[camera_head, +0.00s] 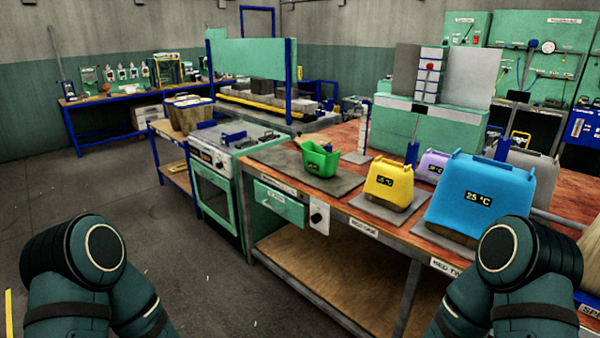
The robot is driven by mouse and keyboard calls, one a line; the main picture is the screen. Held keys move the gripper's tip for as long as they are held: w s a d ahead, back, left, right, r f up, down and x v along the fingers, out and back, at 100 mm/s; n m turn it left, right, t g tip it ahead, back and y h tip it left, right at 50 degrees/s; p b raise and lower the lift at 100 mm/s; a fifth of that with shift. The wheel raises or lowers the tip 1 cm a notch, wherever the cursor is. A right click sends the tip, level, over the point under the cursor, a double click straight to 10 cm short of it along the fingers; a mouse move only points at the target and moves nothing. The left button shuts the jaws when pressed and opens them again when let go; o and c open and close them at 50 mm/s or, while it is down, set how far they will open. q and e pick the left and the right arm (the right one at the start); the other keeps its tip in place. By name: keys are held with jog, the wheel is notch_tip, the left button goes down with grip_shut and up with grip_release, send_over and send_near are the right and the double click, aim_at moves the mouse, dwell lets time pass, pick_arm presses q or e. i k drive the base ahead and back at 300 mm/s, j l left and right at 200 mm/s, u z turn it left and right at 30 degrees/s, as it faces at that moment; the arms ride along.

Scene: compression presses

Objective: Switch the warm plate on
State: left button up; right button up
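A dark flat plate (345,185) lies at the left end of the wooden-topped bench, with a small green open container (320,160) on it. Below it, on the bench front, a white panel carries a black round knob (316,217); its setting is too small to read. I cannot tell for certain which plate is the warm plate. A yellow container (389,183) and a blue container (478,198) stand further right, with displays that seem to read 25 °C. My two arms show at the lower corners, but neither gripper is in view.
A teal drawer front (280,204) is left of the knob. A green stove (217,190) adjoins the bench's left end. A purple container (434,163) stands behind the yellow one. The floor (130,215) at the left is clear.

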aim_at(315, 219)
jog(key=z, duration=0.45)
jog(key=i+j+z, duration=0.25)
jog(key=i+z, duration=0.15)
jog(key=i+j+z, duration=0.4)
jog(key=i+j, duration=0.35)
jog(key=i+j+z, duration=0.1)
jog(key=i+j, duration=0.2)
jog(key=j, duration=0.25)
